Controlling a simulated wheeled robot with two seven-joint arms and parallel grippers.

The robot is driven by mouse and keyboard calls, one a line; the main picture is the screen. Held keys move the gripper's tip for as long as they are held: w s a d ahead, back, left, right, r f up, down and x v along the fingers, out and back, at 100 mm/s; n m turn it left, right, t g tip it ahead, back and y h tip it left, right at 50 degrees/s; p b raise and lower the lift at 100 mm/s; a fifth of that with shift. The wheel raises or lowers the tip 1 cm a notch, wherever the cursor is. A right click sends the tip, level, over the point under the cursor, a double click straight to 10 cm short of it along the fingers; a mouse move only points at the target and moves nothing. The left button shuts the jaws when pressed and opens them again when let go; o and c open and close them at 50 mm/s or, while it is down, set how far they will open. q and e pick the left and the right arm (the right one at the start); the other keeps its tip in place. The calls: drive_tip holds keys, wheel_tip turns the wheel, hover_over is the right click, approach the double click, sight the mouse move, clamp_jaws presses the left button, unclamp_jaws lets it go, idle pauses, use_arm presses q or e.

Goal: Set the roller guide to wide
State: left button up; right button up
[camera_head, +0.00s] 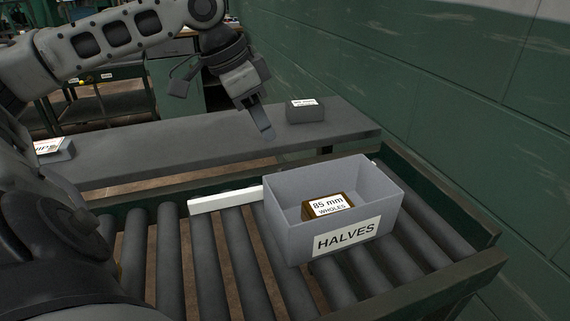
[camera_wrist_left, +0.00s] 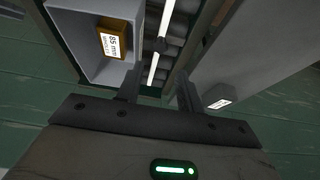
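The roller guide, a white bar (camera_head: 226,200), lies across the grey rollers; its right part is hidden behind the grey HALVES bin (camera_head: 283,238). My left gripper (camera_head: 265,132) hangs above the grey bench, behind the bin and apart from the guide. In the left wrist view its two fingers (camera_wrist_left: 158,88) stand apart with nothing between them. My right gripper is not in view.
An 85 mm WHOLES box (camera_head: 329,206) sits inside the bin. A small grey labelled box (camera_head: 305,111) stands on the bench (camera_head: 190,148), and another labelled item (camera_head: 53,151) is at its left. A green wall (camera_head: 460,80) closes the right side.

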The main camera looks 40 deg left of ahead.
use_arm(q)
drive_tip(key=p+x, duration=0.1)
drive_tip(key=x, duration=0.4)
drive_tip(key=b+x, duration=0.1)
drive_tip(key=x, duration=0.3)
drive_tip(key=shift+f+b, duration=0.4)
drive_tip(key=shift+w+d+f, duration=0.1)
drive_tip(key=shift+w+f, duration=0.2)
drive_tip(key=shift+f, duration=0.1)
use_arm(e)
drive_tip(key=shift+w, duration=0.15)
use_arm(q)
drive_tip(key=shift+c, duration=0.4)
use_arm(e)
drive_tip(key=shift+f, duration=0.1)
